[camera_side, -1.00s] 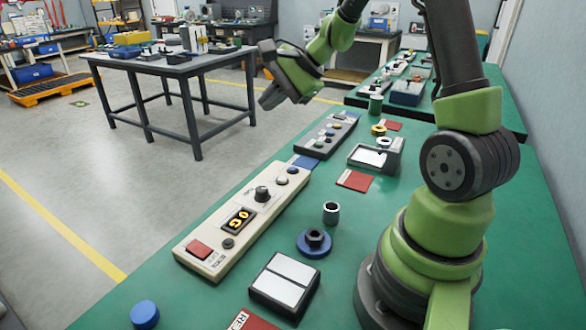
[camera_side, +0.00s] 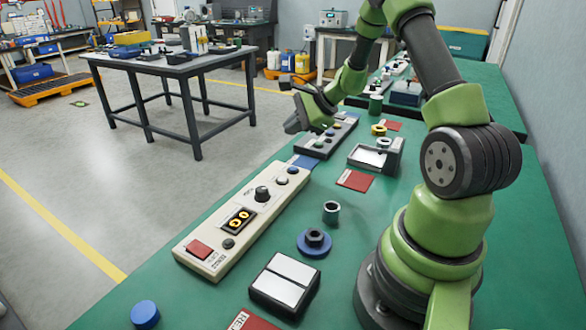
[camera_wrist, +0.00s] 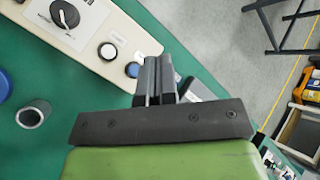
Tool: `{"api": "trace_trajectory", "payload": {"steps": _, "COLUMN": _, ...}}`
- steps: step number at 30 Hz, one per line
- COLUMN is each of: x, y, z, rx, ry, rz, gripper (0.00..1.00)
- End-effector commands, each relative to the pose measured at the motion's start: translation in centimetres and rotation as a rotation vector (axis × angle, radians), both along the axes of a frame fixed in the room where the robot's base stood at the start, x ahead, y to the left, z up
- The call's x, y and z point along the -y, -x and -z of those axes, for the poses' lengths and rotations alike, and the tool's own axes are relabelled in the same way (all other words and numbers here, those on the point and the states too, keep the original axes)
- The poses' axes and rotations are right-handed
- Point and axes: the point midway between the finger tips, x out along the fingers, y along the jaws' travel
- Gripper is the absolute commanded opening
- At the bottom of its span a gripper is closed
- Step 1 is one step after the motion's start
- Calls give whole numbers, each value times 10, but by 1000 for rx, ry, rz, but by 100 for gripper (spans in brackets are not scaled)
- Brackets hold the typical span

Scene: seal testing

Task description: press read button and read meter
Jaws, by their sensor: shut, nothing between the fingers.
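A long beige meter panel (camera_side: 222,262) lies on the green bench in the side view. It carries an orange-digit display (camera_side: 238,220), too small to read surely, and a red square (camera_side: 199,249) at its near end. A black knob (camera_side: 262,193), a white button (camera_side: 281,180) and a dark-blue button (camera_side: 293,170) sit toward its far end. The wrist view shows the knob (camera_wrist: 65,14), white button (camera_wrist: 107,51) and blue button (camera_wrist: 132,69). My gripper (camera_side: 291,127) is shut and empty, above the panel's far end; its fingertips (camera_wrist: 151,60) appear beside the blue button. I cannot tell which button is read.
A dark control strip (camera_side: 327,135) lies beyond the panel, under my wrist. A grey ring (camera_side: 331,212), a blue flanged part (camera_side: 314,243) and a black-framed white box (camera_side: 284,284) stand right of the panel.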

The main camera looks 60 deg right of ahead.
Motion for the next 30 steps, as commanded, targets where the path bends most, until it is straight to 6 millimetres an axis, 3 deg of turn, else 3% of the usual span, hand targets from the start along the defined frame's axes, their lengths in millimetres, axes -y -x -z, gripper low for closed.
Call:
{"api": "trace_trajectory", "payload": {"steps": 15, "x": 0, "y": 0, "z": 67, "rx": -1, "ry": -1, "rz": 0, "gripper": 0}}
{"api": "trace_trajectory", "payload": {"steps": 30, "x": 0, "y": 0, "z": 78, "rx": 0, "ry": 1, "rz": 0, "gripper": 0}}
